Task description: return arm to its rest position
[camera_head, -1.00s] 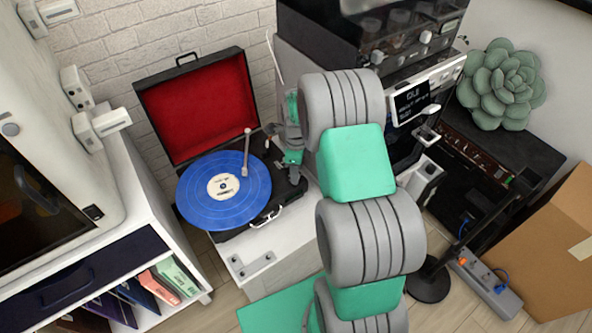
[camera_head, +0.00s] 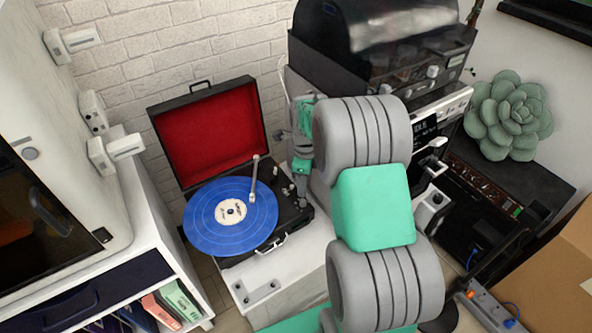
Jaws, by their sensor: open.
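My arm (camera_head: 372,205), with grey ribbed joints and green links, rises from the bottom of the head view, right of centre. Its far end bends toward the record player. My gripper (camera_head: 302,186) is small and partly hidden by the arm. It hangs at the right edge of the record player (camera_head: 291,213), near its knobs, and no object shows in it. It is open. Whether the fingertips touch the player cannot be told. The player's red-lined lid is up, a blue record (camera_head: 205,222) lies on the platter, and the tonearm (camera_head: 253,180) reaches over the record.
A black machine with a clear cover (camera_head: 400,45) stands behind my arm. A succulent (camera_head: 508,115), a power strip (camera_head: 489,305) and a cardboard box (camera_head: 550,270) are at right. A white cabinet (camera_head: 140,215) with an enclosed machine is at left. The brick wall closes the back.

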